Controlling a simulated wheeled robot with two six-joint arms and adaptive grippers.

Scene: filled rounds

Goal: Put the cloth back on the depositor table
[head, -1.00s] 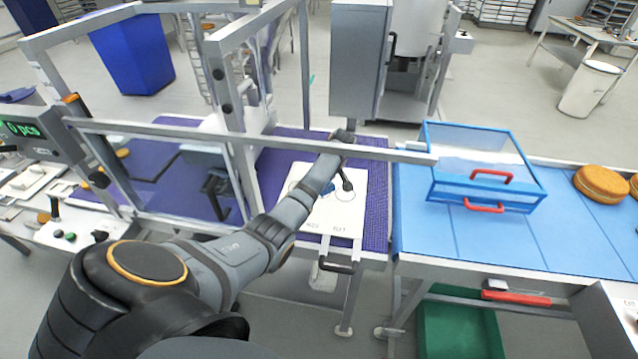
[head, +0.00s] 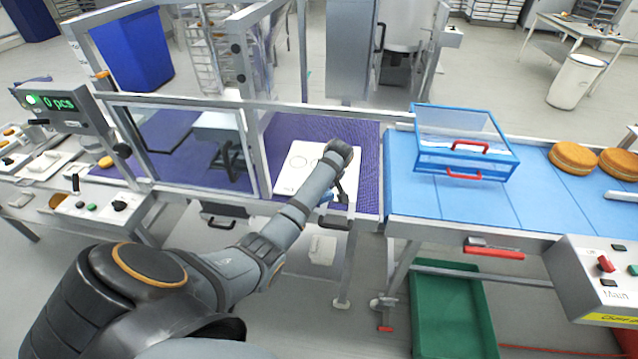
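A white board (head: 290,178) with printed circles lies on the purple belt at the centre; I cannot tell whether it is the depositor table. My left arm reaches across its right part. My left gripper (head: 338,197) hangs from the wrist over the board's front right edge, small and dark. A small blue patch (head: 326,195), possibly the cloth, shows beside the fingers, partly hidden by my arm. I cannot tell whether the fingers hold it or whether it rests on the board. My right gripper is out of view.
A blue conveyor (head: 415,192) on the right carries a clear blue-framed cover (head: 465,155) and round cakes (head: 573,157). A control box (head: 600,275) stands at the front right. A green crate (head: 455,315) sits below.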

